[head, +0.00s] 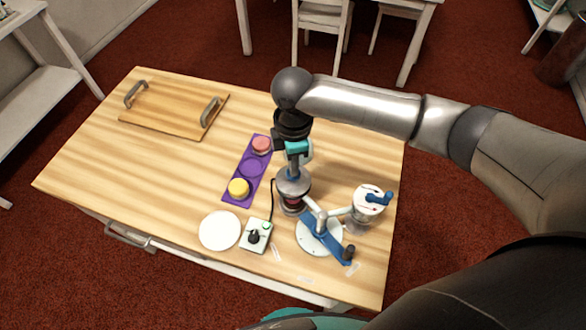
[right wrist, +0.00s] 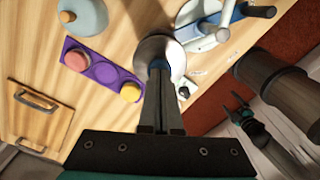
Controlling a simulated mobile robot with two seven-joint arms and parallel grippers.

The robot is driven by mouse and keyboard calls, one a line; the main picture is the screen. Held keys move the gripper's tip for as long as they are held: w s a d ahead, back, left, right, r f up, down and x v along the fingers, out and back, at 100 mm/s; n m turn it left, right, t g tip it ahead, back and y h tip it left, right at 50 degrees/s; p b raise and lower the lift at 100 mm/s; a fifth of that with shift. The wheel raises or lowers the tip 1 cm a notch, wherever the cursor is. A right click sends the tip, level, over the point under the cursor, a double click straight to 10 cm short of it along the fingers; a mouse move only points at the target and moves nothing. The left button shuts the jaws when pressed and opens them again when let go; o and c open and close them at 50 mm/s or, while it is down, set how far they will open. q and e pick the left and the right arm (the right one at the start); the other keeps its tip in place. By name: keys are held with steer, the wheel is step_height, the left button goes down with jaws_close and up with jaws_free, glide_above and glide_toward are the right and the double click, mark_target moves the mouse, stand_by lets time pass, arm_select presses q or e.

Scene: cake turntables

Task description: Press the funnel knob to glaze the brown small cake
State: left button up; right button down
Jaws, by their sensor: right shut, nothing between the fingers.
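A grey metal funnel (head: 292,186) stands at the right of the wooden table, its top partly covered by my gripper. A small reddish-brown shape (head: 292,202) shows under it, mostly hidden; I cannot tell if it is the brown cake. My right gripper (head: 292,165) is shut and empty, pointing down at the funnel top, where the knob is hidden. In the right wrist view its fingers (right wrist: 158,70) overlap the shiny round funnel top (right wrist: 158,48); contact is unclear. A dark pronged shape (right wrist: 245,112) at lower right there may be my left gripper.
A purple tray (head: 252,166) left of the funnel holds a pink cake (head: 261,144) and a yellow cake (head: 238,187). A white plate (head: 219,230), a knobbed control box (head: 257,236), a blue-handled turntable (head: 319,235) and a white-lidded container (head: 369,198) stand close by.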

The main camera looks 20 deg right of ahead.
steer(key=shift+f, duration=0.5)
stand_by(0.6)
steer(key=shift+r, duration=0.1)
step_height(320, 180, up, 7)
steer(key=p, duration=0.8)
stand_by(0.4)
stand_by(1.4)
